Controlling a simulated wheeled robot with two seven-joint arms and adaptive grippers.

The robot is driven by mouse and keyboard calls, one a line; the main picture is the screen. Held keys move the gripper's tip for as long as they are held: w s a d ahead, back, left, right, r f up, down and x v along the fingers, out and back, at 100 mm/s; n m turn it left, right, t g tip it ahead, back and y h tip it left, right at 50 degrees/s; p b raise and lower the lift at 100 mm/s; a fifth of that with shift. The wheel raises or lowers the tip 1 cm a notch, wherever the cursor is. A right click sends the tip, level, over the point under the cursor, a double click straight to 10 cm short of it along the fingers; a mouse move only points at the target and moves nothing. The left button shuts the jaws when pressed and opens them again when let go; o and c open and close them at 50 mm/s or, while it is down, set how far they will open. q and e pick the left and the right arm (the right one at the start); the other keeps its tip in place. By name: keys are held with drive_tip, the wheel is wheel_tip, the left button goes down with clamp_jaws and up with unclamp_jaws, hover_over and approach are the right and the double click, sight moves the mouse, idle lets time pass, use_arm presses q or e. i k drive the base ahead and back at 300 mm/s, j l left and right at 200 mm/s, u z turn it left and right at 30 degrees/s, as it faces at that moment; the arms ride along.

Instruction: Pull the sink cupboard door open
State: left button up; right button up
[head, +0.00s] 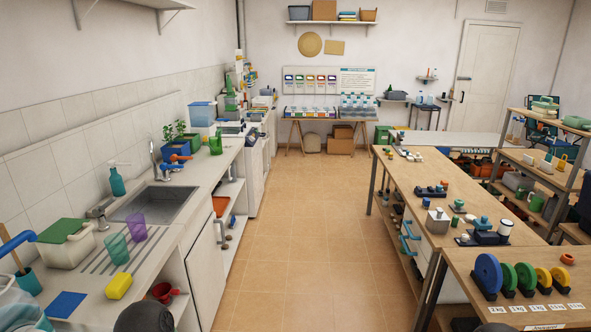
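The sink (157,204) is a grey basin set in the counter on the left. Below it is the white sink cupboard door (206,272), which faces the aisle and looks shut. Neither of my grippers is in view.
Open shelves flank the door; a red pot (163,292) sits on the near one. The tiled floor (301,222) is clear between the counter and the wooden workbench (408,182).

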sight(204, 265)
drive_tip(key=i+u, duration=0.2)
drive_tip(key=i, duration=0.35)
drive_tip(key=i+l+u, duration=0.2)
drive_tip(key=i, duration=0.35)
drive_tip(key=i+l+u, duration=0.2)
drive_tip(key=i, duration=0.35)
drive_tip(key=i+u, duration=0.3)
drive_tip(key=u, duration=0.15)
drive_tip(key=i+l+u, duration=0.2)
drive_tip(key=u, duration=0.2)
drive_tip(key=i+l+u, duration=0.2)
drive_tip(key=u, duration=0.25)
drive_tip(key=i+l+u, duration=0.3)
drive_tip(key=u, duration=0.15)
